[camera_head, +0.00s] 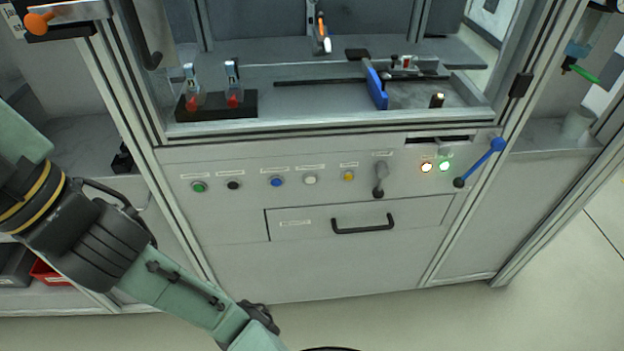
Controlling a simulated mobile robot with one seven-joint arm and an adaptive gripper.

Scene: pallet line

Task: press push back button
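A row of push buttons is set in the grey front panel (240,215) of the machine. From left to right they are a green button (199,187), a black button (234,185), a blue button (277,181), a white button (310,180) and a yellow button (348,176). Each has a small label above it, too small to read, so I cannot tell which is the push back button. My green and black arm is at the lower left, apart from the buttons in the picture. My gripper is not in view.
Right of the buttons are a grey lever (380,180), two lit lamps (427,167) and a blue-handled lever (482,162). A drawer with a black handle (362,226) is below. A blue part (376,89) stands inside the machine. The space before the buttons looks clear.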

